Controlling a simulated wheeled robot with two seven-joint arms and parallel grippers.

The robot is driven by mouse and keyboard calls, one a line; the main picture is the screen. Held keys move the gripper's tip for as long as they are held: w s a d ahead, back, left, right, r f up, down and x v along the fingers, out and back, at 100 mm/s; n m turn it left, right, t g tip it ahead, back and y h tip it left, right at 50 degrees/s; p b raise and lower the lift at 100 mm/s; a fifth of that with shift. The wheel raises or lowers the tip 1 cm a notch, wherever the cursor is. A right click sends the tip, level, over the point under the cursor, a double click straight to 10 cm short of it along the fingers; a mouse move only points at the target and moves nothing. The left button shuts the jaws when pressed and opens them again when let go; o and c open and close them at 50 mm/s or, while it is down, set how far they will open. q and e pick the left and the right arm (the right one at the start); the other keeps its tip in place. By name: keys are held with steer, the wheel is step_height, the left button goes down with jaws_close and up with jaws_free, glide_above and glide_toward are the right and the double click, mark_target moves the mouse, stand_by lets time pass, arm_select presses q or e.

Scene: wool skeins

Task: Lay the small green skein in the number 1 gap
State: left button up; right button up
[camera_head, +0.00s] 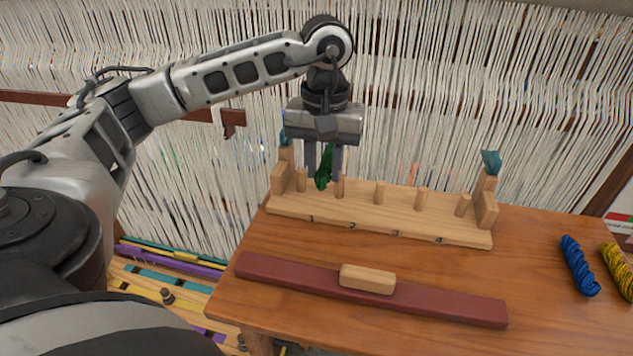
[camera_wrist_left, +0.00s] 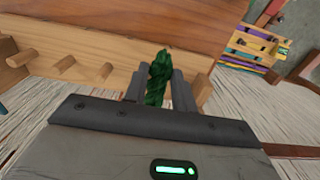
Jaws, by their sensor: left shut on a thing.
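The small green skein (camera_head: 324,170) is between the fingers of my left gripper (camera_head: 323,176), which is shut on it and points down. The skein hangs upright; it also shows in the left wrist view (camera_wrist_left: 158,80). The wooden rack (camera_head: 375,222) has a row of pegs and the numbers 1 to 4 on its front edge. In the head view the skein's lower end shows between the first two pegs, over the number 1 gap (camera_head: 311,218). I cannot tell whether it touches the rack. My right gripper is not in view.
A blue skein (camera_head: 579,266) and a yellow skein (camera_head: 618,270) lie at the table's right. A dark red bar (camera_head: 300,279) with a light wooden block (camera_head: 367,279) lies in front of the rack. Hanging white threads (camera_head: 430,100) stand behind. Teal pieces top the rack's end posts.

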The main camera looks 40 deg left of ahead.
arm_select(q)
steer(key=a+f, duration=0.1)
steer(key=f, duration=0.1)
steer(key=w+a+f, duration=0.1)
steer(key=shift+w+a+f, duration=0.15)
steer(key=shift+a+f, duration=0.2)
steer(key=f, duration=0.1)
steer(key=f+p, duration=0.1)
steer(key=f, duration=0.1)
steer(key=shift+w+a+f, duration=0.1)
steer(key=shift+a, duration=0.25)
steer(key=shift+f, duration=0.3)
steer(key=shift+f, duration=0.2)
steer(key=o, duration=0.9)
steer(key=shift+o, duration=0.2)
steer(key=shift+r, duration=0.1)
step_height(320, 180, up, 12)
steer(key=shift+r+b, duration=0.15)
steer(key=shift+b, duration=0.25)
